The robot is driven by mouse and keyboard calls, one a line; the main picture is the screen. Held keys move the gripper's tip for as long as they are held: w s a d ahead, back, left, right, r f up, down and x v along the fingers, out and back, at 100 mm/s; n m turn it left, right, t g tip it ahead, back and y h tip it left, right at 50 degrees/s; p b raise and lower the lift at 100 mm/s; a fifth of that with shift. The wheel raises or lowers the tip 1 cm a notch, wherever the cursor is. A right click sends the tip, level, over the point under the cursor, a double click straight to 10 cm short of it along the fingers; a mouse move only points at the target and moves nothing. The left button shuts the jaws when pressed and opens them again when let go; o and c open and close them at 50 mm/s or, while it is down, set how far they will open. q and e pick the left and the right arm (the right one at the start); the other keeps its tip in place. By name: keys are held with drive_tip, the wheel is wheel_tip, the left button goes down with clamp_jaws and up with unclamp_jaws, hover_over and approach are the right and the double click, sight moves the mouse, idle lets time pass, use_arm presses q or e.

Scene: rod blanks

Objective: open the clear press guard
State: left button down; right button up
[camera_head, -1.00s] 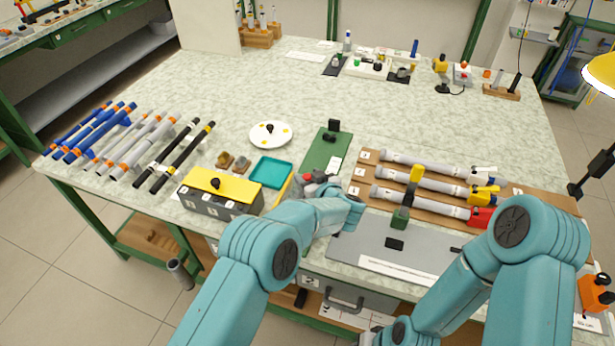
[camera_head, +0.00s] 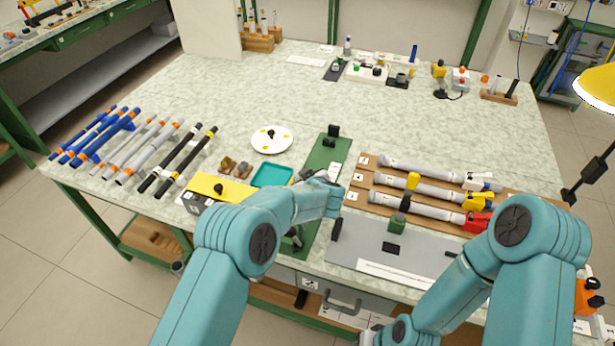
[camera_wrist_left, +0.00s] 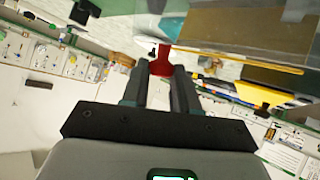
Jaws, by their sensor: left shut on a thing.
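In the left wrist view my left gripper (camera_wrist_left: 160,82) is shut on a red handle (camera_wrist_left: 162,62). The handle sits at the edge of a clear panel with a yellow rim (camera_wrist_left: 235,61), which looks like the press guard. The guard fills the upper part of that view, and the bench shows through it. In the head view my left forearm and wrist cover the handle, and I cannot make out the clear panel there. The green press base (camera_head: 318,157) shows beyond my wrist, with a black block (camera_head: 333,131) at its far end.
A yellow-topped box (camera_head: 222,187) and a teal tray (camera_head: 272,174) are left of the press. A white plate (camera_head: 271,139) lies behind them. A rack with several grey tubes (camera_head: 420,188) is at right.

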use_arm(q)
drive_tip(key=h+p, duration=0.1)
drive_tip(key=a+r+n+g+p, duration=0.1)
drive_tip(key=p, duration=0.1)
drive_tip(key=shift+w+a+r+h, duration=0.25)
drive_tip(key=shift+h, duration=0.15)
drive_tip(key=shift+w+a+h+p, duration=0.1)
drive_tip(key=shift+a+h+p, duration=0.2)
drive_tip(key=shift+p, duration=0.35)
